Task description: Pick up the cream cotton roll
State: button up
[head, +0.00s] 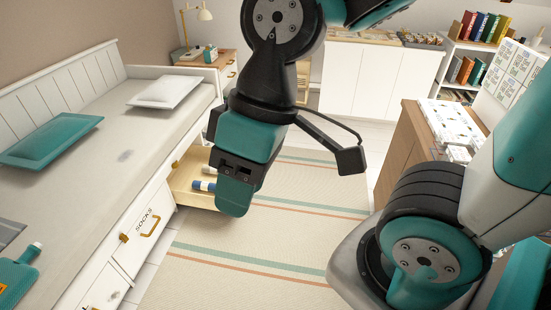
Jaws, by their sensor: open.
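An open drawer (182,190) under the bed holds a few small rolls. A pale roll (209,171) lies toward its back, partly hidden by my gripper. In front of it lies a roll that looks blue (207,187) with a pale left end. I cannot tell for sure which one is the cream cotton roll. My gripper (238,195) is in front of the drawer's right side in the picture and hides part of its inside. It is open, and I see nothing held in it. Its height above the drawer is hard to judge.
A shut drawer marked SOCKS (145,225) is nearer. The striped rug (270,270) is clear. A wooden cabinet (412,135) stands right.

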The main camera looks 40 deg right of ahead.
aim_at(205, 169)
jog(key=z, duration=0.4)
jog(key=i, duration=2.5)
jog(key=u, duration=0.45)
